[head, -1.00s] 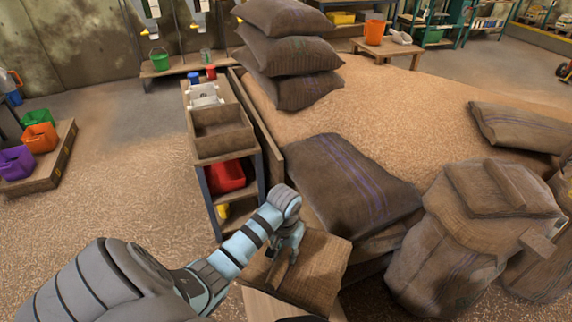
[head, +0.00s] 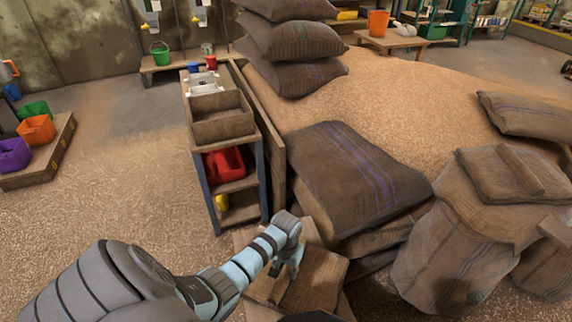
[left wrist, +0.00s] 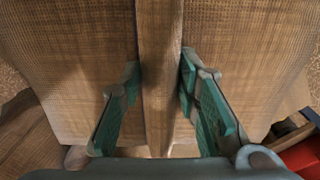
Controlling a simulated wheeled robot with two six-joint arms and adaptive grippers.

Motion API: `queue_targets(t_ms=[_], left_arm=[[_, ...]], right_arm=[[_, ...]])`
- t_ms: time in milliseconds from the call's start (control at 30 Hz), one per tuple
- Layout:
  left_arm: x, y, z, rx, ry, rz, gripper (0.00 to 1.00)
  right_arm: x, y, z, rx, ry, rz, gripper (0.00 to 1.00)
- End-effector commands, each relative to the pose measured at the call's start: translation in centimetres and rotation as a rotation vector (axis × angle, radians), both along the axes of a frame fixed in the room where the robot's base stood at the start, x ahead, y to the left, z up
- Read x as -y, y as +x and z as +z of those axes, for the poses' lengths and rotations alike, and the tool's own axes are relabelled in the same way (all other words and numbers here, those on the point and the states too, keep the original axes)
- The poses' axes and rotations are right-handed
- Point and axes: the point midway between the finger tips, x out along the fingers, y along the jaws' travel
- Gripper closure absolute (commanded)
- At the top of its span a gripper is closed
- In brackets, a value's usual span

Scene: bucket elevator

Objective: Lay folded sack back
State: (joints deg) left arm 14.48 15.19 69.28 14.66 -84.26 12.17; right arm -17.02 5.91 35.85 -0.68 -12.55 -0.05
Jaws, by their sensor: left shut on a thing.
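The folded sack (head: 318,282) is brown woven cloth, at the bottom middle of the head view. My left gripper (head: 284,268) is shut on its raised middle ridge. In the left wrist view the green-padded fingers (left wrist: 160,105) stand on either side of the ridge (left wrist: 160,60), and the flat sack (left wrist: 240,60) spreads out to both sides. I cannot tell whether its underside touches anything. Another folded sack (head: 492,178) with a similar ridge lies on top of a bulging upright sack (head: 455,250) at the right. My right gripper is not visible.
A full sack with purple stripes (head: 350,175) lies just beyond the held sack. A narrow shelf rack (head: 199,180) with a red scoop (head: 222,163) stands to its left. Stacked sacks (head: 292,40) rest by the grain heap (head: 420,95). The floor at left (head: 120,190) is mostly clear.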

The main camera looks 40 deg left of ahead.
Motion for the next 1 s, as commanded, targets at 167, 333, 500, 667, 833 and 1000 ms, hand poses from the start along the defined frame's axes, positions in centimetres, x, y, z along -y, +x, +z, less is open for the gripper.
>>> queue_targets(t_ms=[167, 333, 500, 667, 833, 1000], left_arm=[[0.0, 0.0, -0.1, 0.0, 0.0, 0.0, 0.5], [0.0, 0.0, -0.1, 0.0, 0.0, 0.0, 0.5], [0.0, 0.0, 0.5, 0.0, 0.0, 0.0, 0.5], [0.0, 0.0, 4.2, 0.002, 0.0, 0.001, 0.5], [0.0, 0.1, 9.2, 0.003, 0.001, 0.0, 0.5], [0.0, 0.0, 12.0, 0.001, -0.001, 0.001, 0.5]], right_arm=[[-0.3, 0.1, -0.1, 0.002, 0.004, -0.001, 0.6], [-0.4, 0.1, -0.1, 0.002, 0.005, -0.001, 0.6], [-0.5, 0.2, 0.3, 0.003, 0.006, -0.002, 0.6], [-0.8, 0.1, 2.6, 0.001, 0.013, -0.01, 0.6], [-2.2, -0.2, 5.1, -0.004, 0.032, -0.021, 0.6], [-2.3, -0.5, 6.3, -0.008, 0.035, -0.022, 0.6]])
